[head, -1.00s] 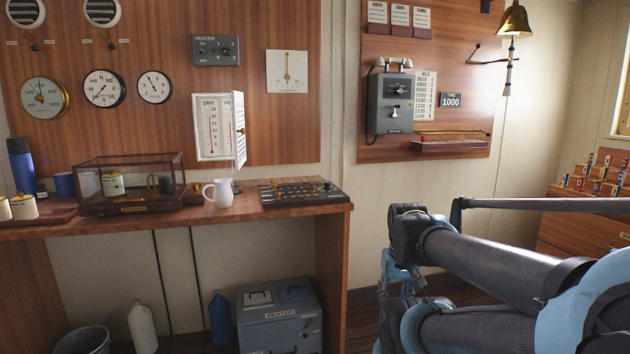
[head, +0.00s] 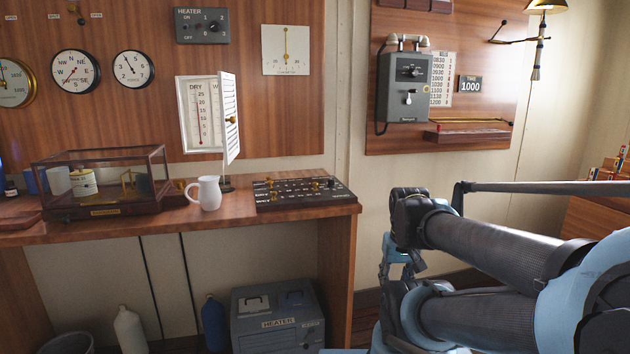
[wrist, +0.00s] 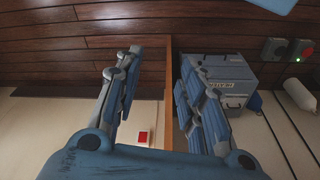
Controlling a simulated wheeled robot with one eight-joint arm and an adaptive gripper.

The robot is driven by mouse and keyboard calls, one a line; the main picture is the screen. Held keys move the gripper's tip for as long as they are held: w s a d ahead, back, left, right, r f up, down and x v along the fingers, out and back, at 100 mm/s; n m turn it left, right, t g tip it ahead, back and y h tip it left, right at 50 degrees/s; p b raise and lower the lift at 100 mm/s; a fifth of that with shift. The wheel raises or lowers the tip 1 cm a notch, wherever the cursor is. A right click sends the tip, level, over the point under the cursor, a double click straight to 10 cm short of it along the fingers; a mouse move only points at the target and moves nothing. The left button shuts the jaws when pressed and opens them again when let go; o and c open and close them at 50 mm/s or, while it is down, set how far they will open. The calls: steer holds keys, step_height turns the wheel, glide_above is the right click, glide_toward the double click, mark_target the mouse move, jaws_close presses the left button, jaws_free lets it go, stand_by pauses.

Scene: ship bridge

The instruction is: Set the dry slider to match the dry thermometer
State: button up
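The dry thermometer (head: 200,118) hangs on the wall in a white louvred case (head: 182,118), under the word DRY. Its red column is visible, but the exact reading is too small to tell. The case door (head: 230,120) stands open and hides most of the second thermometer. A dark panel (head: 345,200) with brass knobs lies on the desk below; which knob is the dry slider cannot be read. My gripper (wrist: 160,62) is open and empty in the wrist view, pointing toward the floor area. In the head view it hangs right of the desk, apart from the panel, partly hidden by my arm.
A white jug (head: 208,194) stands just left of the panel. A glass case (head: 100,209) is further left. The desk's right edge (head: 358,208) lies near my arm. A grey heater box (head: 278,322) and bottles stand beneath. A wall telephone (head: 404,88) hangs right.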

step_height(320, 180, up, 2)
step_height(320, 180, up, 34)
steer(key=n+g, duration=0.2)
steer(key=n, duration=0.5)
glide_above(315, 187)
steer(key=f, duration=1.7)
steer(key=shift+w, duration=0.35)
jaws_close()
